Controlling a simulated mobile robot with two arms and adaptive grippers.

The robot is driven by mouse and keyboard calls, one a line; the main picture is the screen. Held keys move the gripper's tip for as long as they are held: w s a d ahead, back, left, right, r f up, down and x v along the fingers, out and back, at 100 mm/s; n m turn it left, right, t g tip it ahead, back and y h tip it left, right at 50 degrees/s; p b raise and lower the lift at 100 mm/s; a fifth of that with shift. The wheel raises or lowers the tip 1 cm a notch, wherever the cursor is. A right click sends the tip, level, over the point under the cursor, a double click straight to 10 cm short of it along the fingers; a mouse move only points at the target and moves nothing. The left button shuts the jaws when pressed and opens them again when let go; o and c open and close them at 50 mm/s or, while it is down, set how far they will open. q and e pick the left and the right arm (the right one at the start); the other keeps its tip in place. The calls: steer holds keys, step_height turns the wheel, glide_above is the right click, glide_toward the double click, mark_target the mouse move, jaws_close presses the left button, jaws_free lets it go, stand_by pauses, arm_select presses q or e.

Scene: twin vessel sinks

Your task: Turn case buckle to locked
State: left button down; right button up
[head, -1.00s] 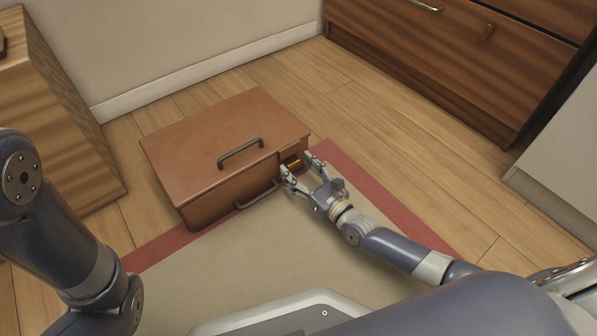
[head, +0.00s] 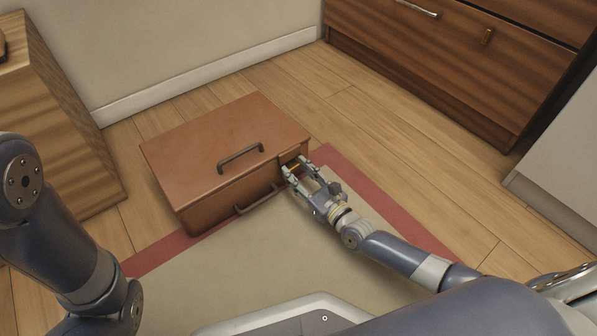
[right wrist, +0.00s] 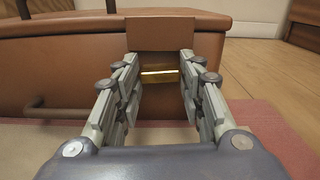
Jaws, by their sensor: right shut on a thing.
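The brown case (head: 215,150) lies on the floor with its lid down, partly over the red border of a rug. A dark handle (head: 240,158) is on its lid and another is on its front. The brass buckle (right wrist: 160,75) sits on the case's front, below a brown tab (right wrist: 160,34). My right gripper (head: 297,168) is at the right part of the front, its fingers on either side of the buckle and shut on it. The fingers hide part of the buckle in the head view. My left gripper is out of view; only my left arm shows.
The rug (head: 230,270) covers the floor in front of the case. A wooden cabinet (head: 70,140) stands to the left and a dark drawer unit (head: 440,70) at the back right. A pale panel (head: 565,165) stands at the right. Bare floor lies right of the case.

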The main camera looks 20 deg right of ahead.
steer(key=n, duration=0.3)
steer(key=shift+n+p, duration=0.35)
steer(key=shift+n, duration=0.05)
steer(key=n+p, duration=0.1)
steer(key=n, duration=0.3)
steer(key=shift+n, duration=0.3)
steer(key=n+p, duration=0.1)
steer(key=n, duration=0.3)
steer(key=shift+a+n, duration=0.1)
steer(key=shift+n, duration=0.2)
steer(key=shift+f+n+p, duration=0.1)
steer(key=shift+n+p, duration=0.75)
steer(key=shift+n, duration=1.25)
steer(key=shift+s, duration=0.1)
steer(key=o, duration=1)
steer(key=shift+o, duration=0.2)
